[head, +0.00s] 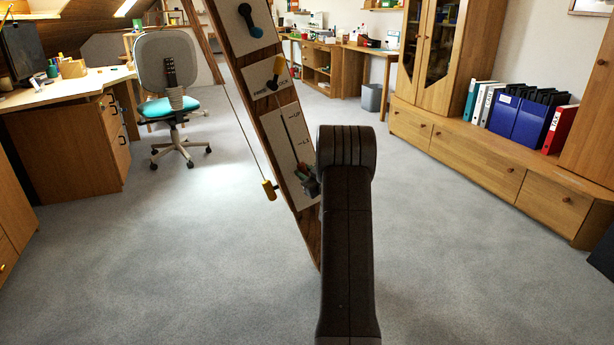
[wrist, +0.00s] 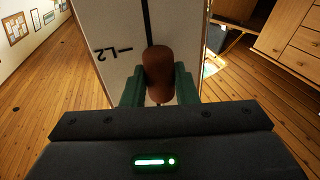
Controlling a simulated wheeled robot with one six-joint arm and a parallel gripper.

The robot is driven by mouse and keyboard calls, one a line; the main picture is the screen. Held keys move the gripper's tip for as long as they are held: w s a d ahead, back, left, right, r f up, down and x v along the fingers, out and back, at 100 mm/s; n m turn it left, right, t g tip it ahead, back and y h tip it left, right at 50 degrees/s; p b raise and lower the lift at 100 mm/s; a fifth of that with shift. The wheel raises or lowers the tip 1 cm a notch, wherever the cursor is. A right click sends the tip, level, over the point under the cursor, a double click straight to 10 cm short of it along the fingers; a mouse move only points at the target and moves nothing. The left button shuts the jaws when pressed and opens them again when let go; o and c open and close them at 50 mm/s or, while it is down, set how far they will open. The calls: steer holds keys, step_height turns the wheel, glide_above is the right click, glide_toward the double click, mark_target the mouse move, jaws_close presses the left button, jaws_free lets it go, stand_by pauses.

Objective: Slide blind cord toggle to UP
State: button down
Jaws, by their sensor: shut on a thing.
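A brown toggle knob (wrist: 159,68) sits on the dark slot (wrist: 146,15) of a white panel in the wrist view. My gripper (wrist: 158,82) has its green fingers on both sides of the knob and is shut on it. A mark reading L2 is printed beside the slot, a little beyond the knob. In the head view the white slotted panel (head: 289,128) is on the sloping timber brace, with small marks beside its slot. My gripper (head: 309,182) is at the panel's lower end, where my dark arm partly hides it and the knob is hard to make out.
An office chair (head: 170,85) stands left. The grey carpet around is clear.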

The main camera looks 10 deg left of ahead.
steer(key=s+a+r+p, duration=0.1)
steer(key=r+p, duration=0.1)
steer(key=r, duration=0.4)
steer(key=s+a+r+p, duration=0.1)
steer(key=a+r+p, duration=0.1)
steer(key=r, duration=0.4)
steer(key=s+a+r+p, duration=0.1)
steer(key=r+p, duration=0.3)
steer(key=r, duration=0.2)
steer(key=shift+a, duration=0.25)
steer(key=c, duration=1.2)
jaws_free()
steer(key=shift+c, duration=0.2)
steer(key=shift+o, duration=0.5)
steer(key=shift+f, duration=0.1)
steer(key=p+v, duration=0.1)
steer(key=v, duration=1.2)
steer(key=shift+s+d+p, duration=0.25)
steer(key=shift+s+p, duration=0.05)
steer(key=shift+p, duration=0.1)
